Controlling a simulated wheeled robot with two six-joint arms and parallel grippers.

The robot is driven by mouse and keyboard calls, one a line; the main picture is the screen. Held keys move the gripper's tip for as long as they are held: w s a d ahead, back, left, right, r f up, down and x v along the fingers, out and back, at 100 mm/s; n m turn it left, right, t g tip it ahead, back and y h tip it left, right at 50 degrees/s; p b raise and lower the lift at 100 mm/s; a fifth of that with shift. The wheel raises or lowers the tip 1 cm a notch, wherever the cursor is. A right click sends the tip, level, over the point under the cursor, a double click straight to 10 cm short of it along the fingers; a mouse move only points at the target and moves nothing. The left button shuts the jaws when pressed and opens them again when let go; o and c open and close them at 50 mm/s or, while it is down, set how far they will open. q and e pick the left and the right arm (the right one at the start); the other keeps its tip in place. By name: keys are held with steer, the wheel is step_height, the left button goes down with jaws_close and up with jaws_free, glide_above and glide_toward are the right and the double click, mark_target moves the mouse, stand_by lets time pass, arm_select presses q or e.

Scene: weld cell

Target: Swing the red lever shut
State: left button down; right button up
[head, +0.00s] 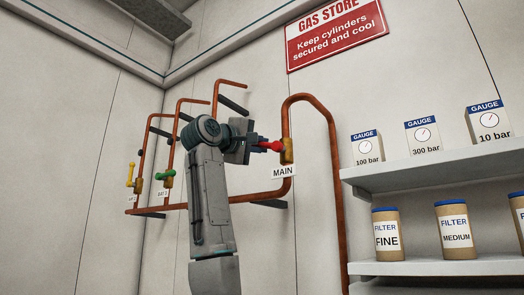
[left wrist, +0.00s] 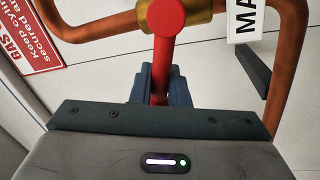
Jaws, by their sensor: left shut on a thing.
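The red lever (head: 272,146) sits on a brass valve (head: 287,151) on the copper pipe above the MAIN label (head: 284,172). It points left, roughly level, across the pipe. My left gripper (head: 256,144) is at the lever's left end, its jaws closed around it. In the left wrist view the red lever (left wrist: 168,18) runs down from its round hub between the blue-grey fingers of my left gripper (left wrist: 161,88). The lever's far end is hidden by the gripper body. My right gripper is not in view.
A yellow lever (head: 130,175) and a green lever (head: 166,175) sit on pipes further left. Copper pipe (head: 335,200) loops down right of the valve. White shelves (head: 440,160) with gauge boxes and filter tins stand at the right. A GAS STORE sign (head: 335,35) hangs above.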

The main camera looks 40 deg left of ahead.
arm_select(q)
steer(key=f+n+b, duration=0.1)
steer(key=n+b, duration=0.1)
steer(key=n, duration=0.1)
steer(key=shift+a+f+y, duration=0.1)
steer(key=shift+f+y, duration=0.25)
steer(key=shift+y, duration=0.05)
steer(key=shift+f+n+b, duration=0.2)
steer(key=shift+n+b, duration=0.3)
steer(key=shift+n, duration=0.3)
steer(key=shift+y, duration=0.3)
steer(key=c, duration=1.5)
jaws_free()
steer(key=shift+o, duration=0.2)
steer(key=shift+a, duration=0.1)
steer(key=shift+s, duration=0.1)
